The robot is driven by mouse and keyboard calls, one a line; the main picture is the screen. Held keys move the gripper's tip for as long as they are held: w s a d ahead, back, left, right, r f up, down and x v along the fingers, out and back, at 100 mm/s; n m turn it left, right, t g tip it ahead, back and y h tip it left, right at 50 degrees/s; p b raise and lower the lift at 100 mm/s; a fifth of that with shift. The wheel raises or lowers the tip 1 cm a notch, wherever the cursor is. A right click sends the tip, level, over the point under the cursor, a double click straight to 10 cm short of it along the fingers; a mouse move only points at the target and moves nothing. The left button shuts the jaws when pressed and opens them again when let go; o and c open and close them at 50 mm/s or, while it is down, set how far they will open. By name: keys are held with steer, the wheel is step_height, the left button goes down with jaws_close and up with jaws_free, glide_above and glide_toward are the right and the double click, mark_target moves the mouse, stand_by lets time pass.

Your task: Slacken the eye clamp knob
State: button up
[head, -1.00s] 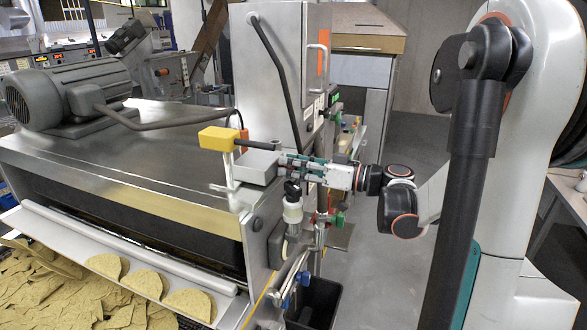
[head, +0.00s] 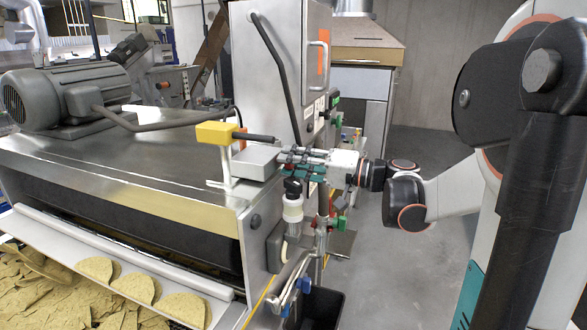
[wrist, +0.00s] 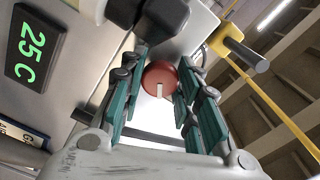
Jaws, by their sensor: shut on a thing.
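The eye clamp knob is a round red-brown knob (wrist: 161,78) with a white mark on its face, in the wrist view. It sits between the fingertips of my gripper (wrist: 162,72), whose green-padded fingers are shut on it from both sides. In the head view my gripper (head: 284,160) reaches in from the right to the end of a grey box on the machine's corner. The fingers hide the knob there. The yellow eye (head: 217,133), with a dark rod, stands on a pale post beside that box; it also shows in the wrist view (wrist: 245,55).
A clear filter bowl (head: 293,208) hangs just below my fingers. A steel cabinet (head: 275,70) rises behind them. A green 25 C display (wrist: 33,58) is left in the wrist view. Chips (head: 95,268) lie at lower left. The floor right of the machine is open.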

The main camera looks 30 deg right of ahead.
steer(key=shift+m+b, duration=0.4)
steer(key=shift+m, duration=0.8)
steer(key=o, duration=1.1)
steer(key=v, duration=1.2)
steer(key=shift+d, duration=0.1)
